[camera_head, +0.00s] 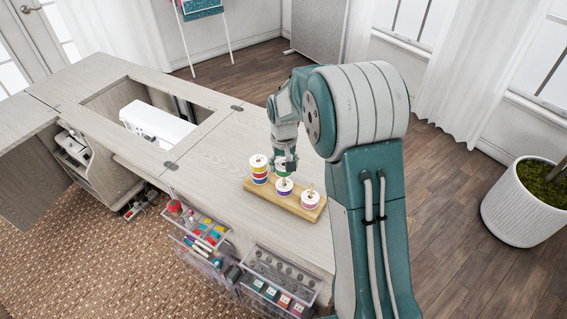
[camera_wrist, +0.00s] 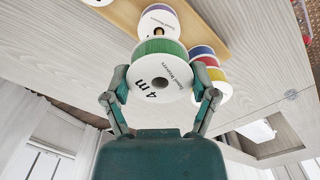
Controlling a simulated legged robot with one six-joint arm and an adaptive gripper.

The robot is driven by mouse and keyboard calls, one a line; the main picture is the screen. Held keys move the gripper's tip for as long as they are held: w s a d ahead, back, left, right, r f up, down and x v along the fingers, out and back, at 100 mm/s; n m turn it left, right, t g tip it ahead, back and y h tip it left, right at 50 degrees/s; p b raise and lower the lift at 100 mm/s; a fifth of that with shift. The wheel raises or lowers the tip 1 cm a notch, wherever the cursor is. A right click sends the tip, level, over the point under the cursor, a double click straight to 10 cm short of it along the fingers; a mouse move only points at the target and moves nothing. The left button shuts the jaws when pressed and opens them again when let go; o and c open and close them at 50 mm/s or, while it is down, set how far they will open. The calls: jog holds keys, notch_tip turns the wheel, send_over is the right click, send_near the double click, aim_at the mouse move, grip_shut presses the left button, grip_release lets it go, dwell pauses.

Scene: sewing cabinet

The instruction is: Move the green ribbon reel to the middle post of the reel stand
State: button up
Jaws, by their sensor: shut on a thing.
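The green ribbon reel (camera_wrist: 163,80) has white flanges, one marked "4 m". My gripper (camera_wrist: 160,97) is shut on it, a finger at each side. In the head view my gripper (camera_head: 284,163) is over the wooden reel stand (camera_head: 270,190), close above its middle post. The middle post carries a purple reel (camera_head: 284,188); its tip (camera_wrist: 158,32) shows beside the green reel's edge in the wrist view. The held reel is mostly hidden by my gripper in the head view. I cannot tell whether it touches the post.
A stack of coloured reels (camera_head: 259,172) fills the left post, close to my gripper. A pink reel (camera_head: 309,199) sits on the right post. The cabinet top (camera_head: 225,150) around the stand is clear. Clear bins (camera_head: 205,238) of sewing supplies hang at the front edge.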

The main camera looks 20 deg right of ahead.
jog(key=shift+f, duration=1.05)
jog(key=o, duration=0.9)
jog(key=shift+c, duration=0.2)
notch_tip(320, 180, up, 12)
dwell(0.3)
